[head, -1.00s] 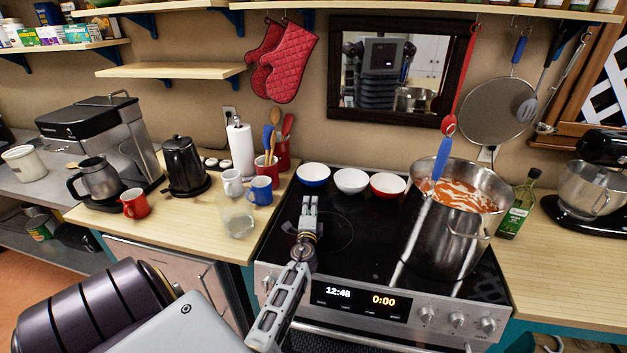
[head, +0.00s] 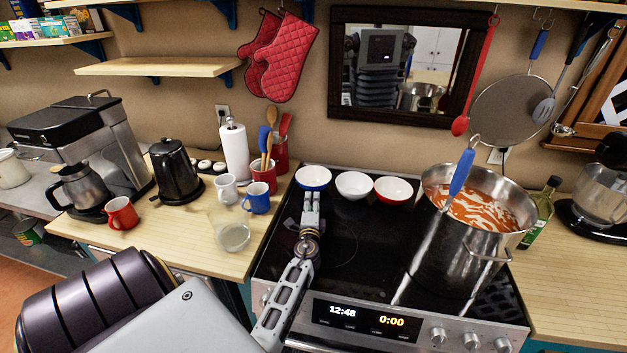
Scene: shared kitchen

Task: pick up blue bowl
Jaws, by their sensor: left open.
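The blue bowl (head: 313,178), blue outside and white inside, sits at the back left of the black stovetop (head: 345,255). It is the leftmost bowl in a row of three. My left gripper (head: 311,198) is over the stove just in front of the blue bowl, with its fingertips close to the bowl's near side. I cannot tell whether they touch it. The jaws are open and nothing shows between them. My right gripper is not in view.
A white bowl (head: 353,186) and a red bowl (head: 392,190) stand to the right of the blue one. A large pot of red soup (head: 465,240) fills the stove's right side. Mugs, a glass (head: 233,236) and a utensil holder (head: 263,178) stand on the left counter.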

